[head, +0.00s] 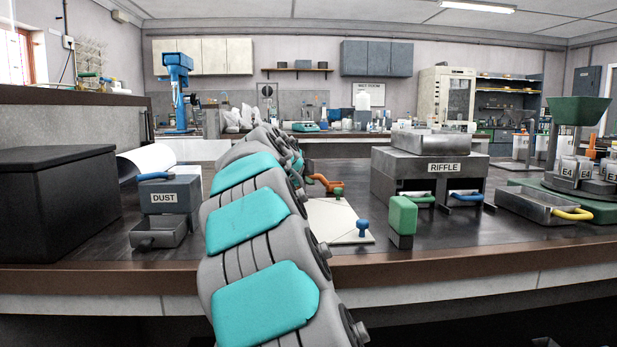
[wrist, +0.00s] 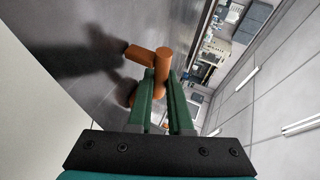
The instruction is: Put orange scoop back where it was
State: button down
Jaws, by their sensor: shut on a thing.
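The orange scoop (wrist: 162,62) is between the green fingers of my gripper (wrist: 160,84) in the wrist view. The fingers are shut on it, and other orange parts of it stick out to the left. A dark shadow falls on the dark bench top beside it. In the head view, an orange piece (head: 325,183) shows just right of my arm, above the far part of a white board (head: 333,212). My gripper is mostly hidden behind my arm there. Whether the scoop touches the surface I cannot tell.
A blue-knobbed tool (head: 363,228) stands at the board's front right, with a green-and-grey block (head: 402,218) beyond it. The DUST box (head: 170,197) is left of my arm. The RIFFLE box (head: 430,178) and a metal tray (head: 537,207) are right.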

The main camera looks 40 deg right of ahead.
jog(key=shift+f, duration=0.15)
jog(key=c, duration=0.8)
grip_release()
jog(key=shift+c, duration=0.2)
jog(key=shift+r, duration=0.25)
jog(key=b+v, duration=0.1)
jog(key=v, duration=1.1)
jog(key=shift+b, duration=0.35)
jog(key=shift+f, duration=0.1)
